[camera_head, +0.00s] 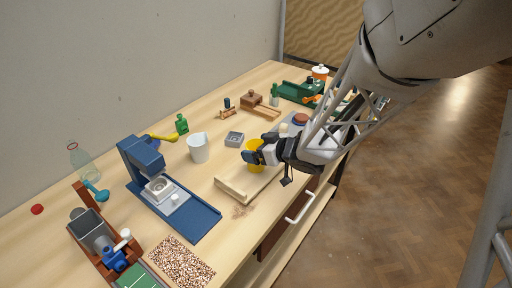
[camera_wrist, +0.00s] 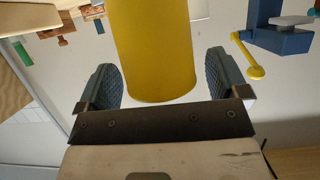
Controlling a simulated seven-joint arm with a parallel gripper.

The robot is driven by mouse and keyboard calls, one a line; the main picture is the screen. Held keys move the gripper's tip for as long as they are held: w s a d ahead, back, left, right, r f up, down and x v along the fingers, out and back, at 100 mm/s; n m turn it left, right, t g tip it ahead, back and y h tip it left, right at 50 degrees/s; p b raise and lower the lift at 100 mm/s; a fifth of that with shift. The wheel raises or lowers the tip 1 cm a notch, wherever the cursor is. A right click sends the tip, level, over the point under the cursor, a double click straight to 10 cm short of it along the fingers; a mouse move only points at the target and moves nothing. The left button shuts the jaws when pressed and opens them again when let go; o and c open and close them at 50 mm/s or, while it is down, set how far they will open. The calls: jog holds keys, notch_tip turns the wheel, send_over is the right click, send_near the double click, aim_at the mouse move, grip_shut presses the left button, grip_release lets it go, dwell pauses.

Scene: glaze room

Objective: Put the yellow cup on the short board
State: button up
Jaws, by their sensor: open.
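The yellow cup (camera_head: 255,166) is upright in the head view, at the far part of a pale wooden short board (camera_head: 234,188). Its base seems to meet the board, but my gripper covers part of it and I cannot tell for certain. My gripper (camera_head: 261,147) comes in from the right at the cup. In the wrist view the cup (camera_wrist: 155,50) is large between the two open fingers of my gripper (camera_wrist: 164,85), with a gap visible on each side.
A white pitcher (camera_head: 198,150) and a small grey box (camera_head: 234,139) stand behind the board. A blue press-like device (camera_head: 150,180) is to the left. A speckled mat (camera_head: 181,263) lies at the front. Wooden blocks (camera_head: 253,101) and a green tray (camera_head: 297,92) are farther back.

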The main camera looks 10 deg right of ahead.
jog(key=v, duration=1.1)
jog(key=shift+s+d, duration=0.1)
jog(key=shift+d, duration=0.05)
dwell(0.7)
jog(key=s+d+r+m+h, duration=0.3)
jog(key=d+r+m+h, duration=0.45)
jog(key=h, duration=0.35)
jog(key=s+a+r+m+g, duration=0.1)
jog(key=s+a+g, duration=0.2)
jog(key=s, duration=0.5)
jog(key=s+a+r+g+y, duration=0.1)
jog(key=s+a+g, duration=0.2)
jog(key=s, duration=0.6)
jog(key=shift+a+m+g+y, duration=0.25)
jog(key=shift+m+g+y, duration=0.05)
jog(key=shift+m+g, duration=0.1)
